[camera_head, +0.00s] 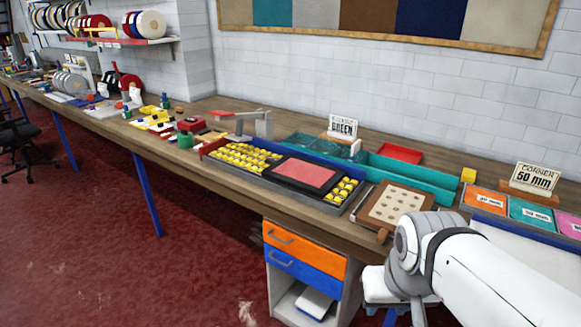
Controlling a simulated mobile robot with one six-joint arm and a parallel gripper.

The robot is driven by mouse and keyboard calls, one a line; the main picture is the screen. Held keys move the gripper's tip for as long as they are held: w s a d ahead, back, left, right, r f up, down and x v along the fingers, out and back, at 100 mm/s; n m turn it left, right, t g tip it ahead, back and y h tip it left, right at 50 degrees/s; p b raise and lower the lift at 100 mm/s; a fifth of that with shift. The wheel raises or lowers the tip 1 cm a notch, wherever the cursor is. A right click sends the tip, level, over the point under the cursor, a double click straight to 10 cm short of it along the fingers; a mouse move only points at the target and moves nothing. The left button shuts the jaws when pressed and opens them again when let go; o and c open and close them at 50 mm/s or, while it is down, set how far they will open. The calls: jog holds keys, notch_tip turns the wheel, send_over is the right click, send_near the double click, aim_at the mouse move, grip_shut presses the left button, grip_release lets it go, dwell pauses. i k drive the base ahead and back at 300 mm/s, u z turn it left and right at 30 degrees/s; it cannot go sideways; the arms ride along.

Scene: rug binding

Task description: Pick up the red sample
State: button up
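A flat red rectangular piece with a dark border (303,172) lies on the long wooden bench, right of the middle of the picture. A smaller plain red piece (400,153) lies farther back, by the teal trays. I cannot tell for certain which of the two is the red sample. My white arm with its grey joint comes in from the lower right, in front of the bench. My gripper does not show.
Yellow round pieces (240,156) fill a dark tray left of the bordered red piece. Orange and blue drawers (303,250) hang below the bench.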

aim_at(311, 177)
jog(key=i, duration=1.3)
jog(key=u, duration=0.3)
jog(key=k, duration=0.55)
jog(key=u, duration=2.05)
jog(key=i, duration=2.5)
jog(key=z, duration=0.6)
